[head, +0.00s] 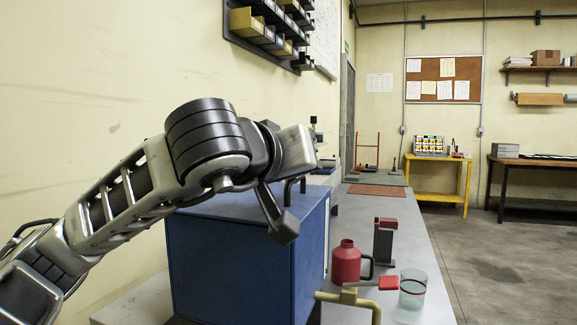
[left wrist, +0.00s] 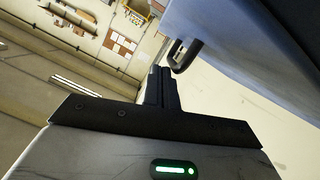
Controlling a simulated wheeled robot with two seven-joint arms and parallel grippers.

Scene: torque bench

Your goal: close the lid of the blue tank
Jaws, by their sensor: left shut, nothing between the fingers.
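The blue tank (head: 225,265) stands on the bench at the left of the head view. Its top (head: 235,207) looks flat, partly hidden by my left arm; I cannot tell whether the lid is fully down. A dark bent handle (head: 302,186) shows at the top, just below my left gripper (head: 300,150). In the left wrist view, my left gripper (left wrist: 161,87) is shut and empty, its fingertips close beside the dark handle (left wrist: 186,55) on the blue-grey panel (left wrist: 250,50). A small gap seems to separate them. My right gripper is not in view.
Right of the tank are a red jug (head: 346,263), a grey stand with a red top (head: 384,243), a brass fitting with a red handle (head: 350,298) and a clear cup (head: 413,289). Bins (head: 262,25) hang on the left wall. The bench beyond is mostly clear.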

